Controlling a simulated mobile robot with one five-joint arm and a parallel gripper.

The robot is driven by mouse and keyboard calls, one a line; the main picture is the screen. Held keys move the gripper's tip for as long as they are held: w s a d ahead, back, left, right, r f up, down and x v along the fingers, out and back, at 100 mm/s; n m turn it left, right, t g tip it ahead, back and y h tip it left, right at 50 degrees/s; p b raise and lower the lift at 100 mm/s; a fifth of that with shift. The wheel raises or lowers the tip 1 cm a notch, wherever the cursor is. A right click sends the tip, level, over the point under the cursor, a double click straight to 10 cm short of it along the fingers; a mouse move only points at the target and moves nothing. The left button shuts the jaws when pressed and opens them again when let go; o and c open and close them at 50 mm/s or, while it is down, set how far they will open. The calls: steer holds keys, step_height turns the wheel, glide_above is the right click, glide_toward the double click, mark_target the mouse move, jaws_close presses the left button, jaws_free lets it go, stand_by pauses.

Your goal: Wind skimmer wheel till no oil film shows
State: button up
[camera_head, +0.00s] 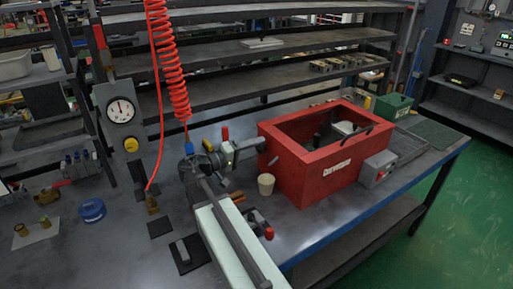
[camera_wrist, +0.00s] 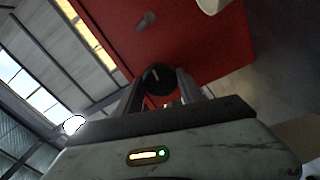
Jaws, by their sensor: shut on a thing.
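The red tank (camera_head: 310,180) with white lettering stands on the bench, open at the top. Dark parts and a pale piece show inside it; no wheel or oil film can be made out. My gripper (camera_head: 258,145) is at the tank's left side, by its wall. In the wrist view my gripper (camera_wrist: 161,88) is shut on a dark round knob (camera_wrist: 158,75), in front of the red wall (camera_wrist: 195,45). The knob's link to the skimmer wheel is hidden.
A grey stub (camera_wrist: 146,20) sticks out of the red wall. A beige cup (camera_head: 266,184) stands close below my gripper. A red coiled hose (camera_head: 168,55) hangs behind my arm.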

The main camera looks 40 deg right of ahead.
steer(key=m, duration=0.5)
steer(key=shift+s+f+m, duration=0.1)
steer(key=shift+m, duration=0.2)
steer(key=m, duration=0.5)
steer(key=shift+m, duration=0.3)
steer(key=o, duration=1.3)
steer(key=shift+o, duration=0.2)
steer(key=a, duration=0.8)
steer(key=shift+w, duration=0.3)
